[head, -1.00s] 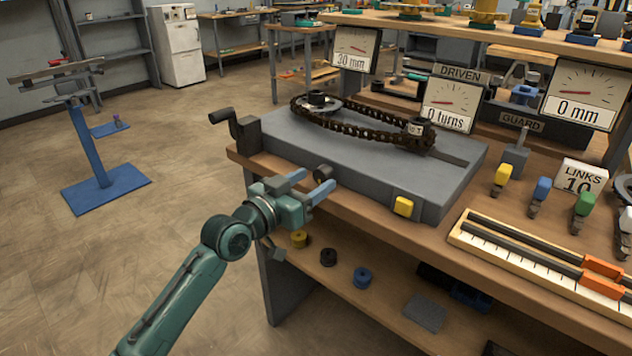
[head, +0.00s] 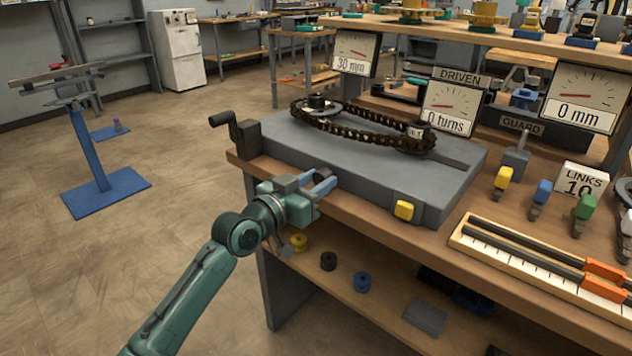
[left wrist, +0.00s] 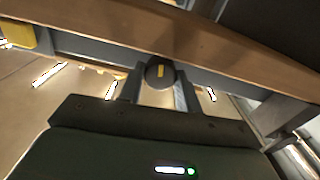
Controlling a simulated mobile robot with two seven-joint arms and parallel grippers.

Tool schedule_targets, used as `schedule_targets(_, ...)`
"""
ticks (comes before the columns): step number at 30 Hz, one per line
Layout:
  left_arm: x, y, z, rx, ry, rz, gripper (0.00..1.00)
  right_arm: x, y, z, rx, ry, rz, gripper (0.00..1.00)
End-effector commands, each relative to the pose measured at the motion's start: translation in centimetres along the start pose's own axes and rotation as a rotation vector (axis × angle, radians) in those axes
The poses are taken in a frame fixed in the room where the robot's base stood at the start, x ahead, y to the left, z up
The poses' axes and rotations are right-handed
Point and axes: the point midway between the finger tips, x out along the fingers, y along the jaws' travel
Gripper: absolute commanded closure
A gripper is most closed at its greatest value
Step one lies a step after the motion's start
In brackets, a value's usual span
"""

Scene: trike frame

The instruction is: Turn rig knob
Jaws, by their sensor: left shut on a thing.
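The rig (head: 360,160) is a grey block on the bench, with a chain looped over two sprockets on top. Its round dark knob (left wrist: 160,72) sits on the front face and shows a short yellow mark standing about upright in the left wrist view. My left gripper (head: 323,184) is at the rig's front left, shut on the knob, with a finger on each side of it. In the head view the fingers mostly hide the knob. My right gripper is not in view.
A crank handle (head: 233,128) stands at the rig's left end, and a yellow block (head: 404,210) is on its front. Dials (head: 449,108) behind read "30 mm", "0 turns" and "0 mm". Spools (head: 328,261) lie on the shelf below. The floor at left is mostly free.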

Motion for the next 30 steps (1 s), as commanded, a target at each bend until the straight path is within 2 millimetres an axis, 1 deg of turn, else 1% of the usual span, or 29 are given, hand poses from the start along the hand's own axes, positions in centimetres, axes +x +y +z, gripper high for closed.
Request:
schedule_targets(5, 0.0, -0.1, 0.0, 0.029, -0.001, -0.001, 0.89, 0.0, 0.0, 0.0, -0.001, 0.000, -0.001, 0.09)
schedule_targets(8, 0.0, -0.1, -0.1, 0.143, -0.003, 0.000, 0.89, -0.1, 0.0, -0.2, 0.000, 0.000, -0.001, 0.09)
schedule_targets(11, 0.0, -0.1, -0.2, 0.295, -0.005, 0.001, 0.89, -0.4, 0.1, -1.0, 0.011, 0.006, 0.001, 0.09)
schedule_targets(13, 0.0, 0.0, -0.3, 0.391, -0.004, 0.000, 0.89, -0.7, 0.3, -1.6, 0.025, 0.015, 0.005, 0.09)
schedule_targets(15, 0.0, 0.0, -0.2, 0.458, -0.004, 0.001, 0.89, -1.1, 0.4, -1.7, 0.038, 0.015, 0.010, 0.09)
schedule_targets(18, 0.0, 0.1, 0.0, 0.499, -0.001, 0.002, 0.89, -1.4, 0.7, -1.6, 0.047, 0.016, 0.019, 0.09)
schedule_targets(25, 0.0, 0.1, 0.1, 0.499, 0.000, 0.001, 0.89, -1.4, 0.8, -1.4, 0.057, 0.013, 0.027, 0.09)
schedule_targets(26, 0.0, 0.1, 0.1, 0.498, 0.000, 0.001, 0.65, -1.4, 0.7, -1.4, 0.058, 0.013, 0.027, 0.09)
schedule_targets(30, 0.0, 0.1, 0.1, 0.497, 0.000, 0.001, 0.54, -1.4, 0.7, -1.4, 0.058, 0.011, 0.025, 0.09)
